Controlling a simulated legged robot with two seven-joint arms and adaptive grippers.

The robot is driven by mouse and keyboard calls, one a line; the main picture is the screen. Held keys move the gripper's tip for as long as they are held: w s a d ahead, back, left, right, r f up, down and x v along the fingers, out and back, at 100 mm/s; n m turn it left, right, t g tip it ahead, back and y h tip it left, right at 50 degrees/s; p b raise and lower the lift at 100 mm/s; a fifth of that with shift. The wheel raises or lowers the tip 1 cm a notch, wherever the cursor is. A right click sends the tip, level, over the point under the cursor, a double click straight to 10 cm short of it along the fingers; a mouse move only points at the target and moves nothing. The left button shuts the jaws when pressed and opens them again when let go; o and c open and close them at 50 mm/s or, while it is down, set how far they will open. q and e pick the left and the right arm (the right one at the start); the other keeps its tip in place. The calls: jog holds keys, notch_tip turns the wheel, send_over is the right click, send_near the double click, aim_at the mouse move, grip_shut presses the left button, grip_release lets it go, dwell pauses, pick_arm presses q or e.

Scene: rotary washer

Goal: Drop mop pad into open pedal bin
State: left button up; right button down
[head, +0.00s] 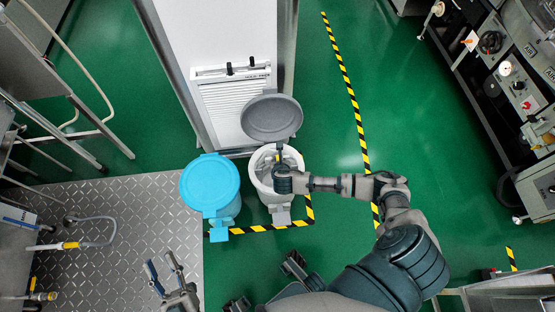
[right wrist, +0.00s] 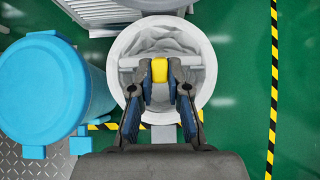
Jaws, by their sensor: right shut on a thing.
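The open pedal bin (head: 258,178) is white, with its round grey lid (head: 272,118) tipped up at the back. In the right wrist view the bin's rim (right wrist: 208,68) surrounds a pale, crumpled liner. My right gripper (head: 280,168) is over the bin's mouth. It is shut on the mop pad, which shows in the right wrist view as a pale bar with a yellow middle (right wrist: 160,70). The pad lies across the bin's opening in that view; its exact height is unclear. My left gripper (head: 162,264) is open and empty, low in the head view, over the metal floor plate.
A blue bin (head: 210,185) with its lid shut stands just left of the white bin. A white louvred cabinet (head: 235,100) stands behind. Yellow-black floor tape (head: 345,85) runs on the right, with clear green floor around it.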

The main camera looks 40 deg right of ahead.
jog(key=c, duration=1.1)
grip_release()
jog(key=shift+o, duration=0.2)
jog(key=v, duration=1.1)
jog(key=shift+s+r, duration=0.25)
jog(key=shift+s, duration=0.05)
jog(key=shift+a, duration=0.15)
